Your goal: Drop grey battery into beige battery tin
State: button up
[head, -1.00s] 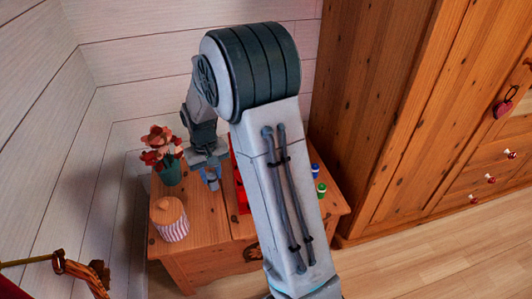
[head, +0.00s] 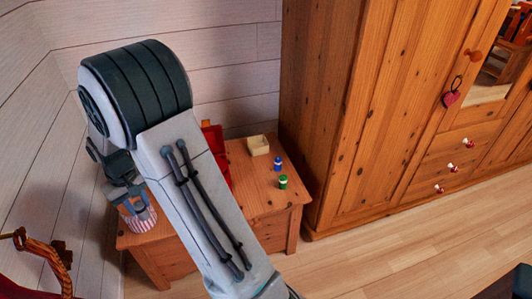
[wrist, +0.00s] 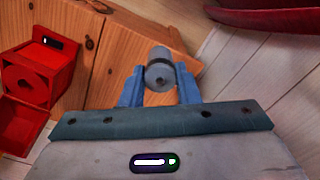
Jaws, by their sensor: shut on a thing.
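The grey battery (wrist: 159,70), a cylinder with a dark band, is between the blue fingers of my gripper (wrist: 158,92) in the wrist view. My gripper is shut on it, with the wooden chest and pale floor below. In the head view my gripper is at the left, over or near the striped jar; its fingertips and the battery cannot be made out there. The beige battery tin (head: 258,145), small, square and open-topped, stands on the far right part of the chest, well to the right of my gripper.
A blue battery (head: 278,163) and a green battery (head: 283,182) stand near the tin. An open red box (wrist: 38,78) is on the chest (head: 262,196), partly behind my arm in the head view. A striped jar (head: 142,221) stands at left. A wardrobe (head: 345,110) rises at right.

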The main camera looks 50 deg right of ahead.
aim_at(262, 149)
jog(key=k, duration=1.15)
jog(key=z, duration=1.1)
jog(key=i, duration=1.75)
jog(key=u, duration=0.05)
